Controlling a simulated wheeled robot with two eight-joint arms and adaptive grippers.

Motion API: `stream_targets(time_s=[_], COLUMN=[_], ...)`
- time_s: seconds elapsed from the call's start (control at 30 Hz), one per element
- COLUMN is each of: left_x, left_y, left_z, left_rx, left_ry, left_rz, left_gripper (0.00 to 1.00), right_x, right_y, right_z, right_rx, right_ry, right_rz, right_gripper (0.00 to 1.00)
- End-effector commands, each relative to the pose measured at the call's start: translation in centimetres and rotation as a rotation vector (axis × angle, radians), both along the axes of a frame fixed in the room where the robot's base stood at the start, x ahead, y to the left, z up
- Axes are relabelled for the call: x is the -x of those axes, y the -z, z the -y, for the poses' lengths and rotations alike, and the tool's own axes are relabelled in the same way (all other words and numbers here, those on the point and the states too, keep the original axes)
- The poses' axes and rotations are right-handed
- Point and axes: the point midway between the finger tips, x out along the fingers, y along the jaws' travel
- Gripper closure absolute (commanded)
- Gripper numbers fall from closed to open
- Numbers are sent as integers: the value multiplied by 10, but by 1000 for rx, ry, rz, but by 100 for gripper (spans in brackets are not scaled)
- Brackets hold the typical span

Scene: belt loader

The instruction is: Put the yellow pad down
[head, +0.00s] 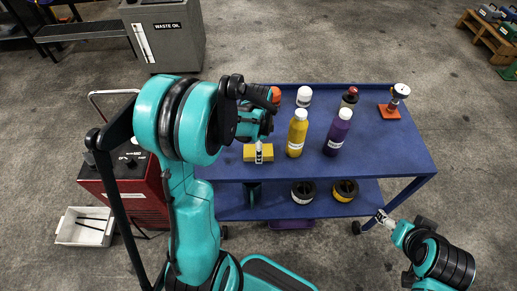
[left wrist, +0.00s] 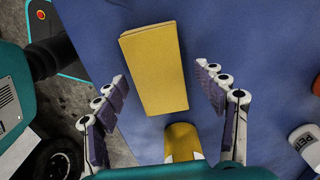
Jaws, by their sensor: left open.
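The yellow pad (head: 249,153) lies on the blue cart top (head: 232,173) near its front edge, left of the yellow bottle. In the left wrist view the pad (left wrist: 153,68) lies flat on the blue surface. My left gripper (head: 259,153) is over the pad in the head view. In the left wrist view its fingers (left wrist: 164,84) are spread wide on either side of the pad, with gaps showing, and hold nothing. My right gripper (head: 382,217) is off the cart's front right corner, too small to tell whether open or shut.
A yellow bottle (head: 297,138), a purple bottle (head: 337,136) and smaller containers stand right of the pad. The lower shelf (head: 233,206) holds dark round items. The cart top's front right is clear.

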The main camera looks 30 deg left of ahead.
Motion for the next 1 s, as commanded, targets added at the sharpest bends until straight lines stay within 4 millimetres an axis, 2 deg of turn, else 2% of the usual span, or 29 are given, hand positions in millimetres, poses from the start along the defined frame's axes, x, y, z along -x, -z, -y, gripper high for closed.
stream_targets(time_s=[0.03, 0.1, 0.3, 0.43, 0.63, 0.77, 1.0], left_x=[0, 1, 0, 0, 2, 14, 59], left_y=[-15, -31, -76, -96, -112, -130, -168], left_z=[0, 0, 0, 0, 3, 18, 64], left_rx=[0, 0, 0, 0, -2, -11, 45], left_ry=[0, 0, 0, 0, -19, -124, -503], left_rz=[0, 0, 0, 0, 11, 78, 316], left_gripper=[29, 29, 29, 29, 29, 29, 29], right_x=[0, 0, 0, 0, 0, 0, 0], right_y=[-7, -13, -27, -32, -35, -35, -34], right_z=[0, 0, 0, 0, 0, 0, 0], right_rx=[0, 0, 0, 0, 0, 0, 0], right_ry=[0, 0, 0, 0, 0, 0, 0], right_rz=[0, 0, 0, 0, 0, 0, 0], right_gripper=[25, 25, 25, 25, 25, 25, 25])
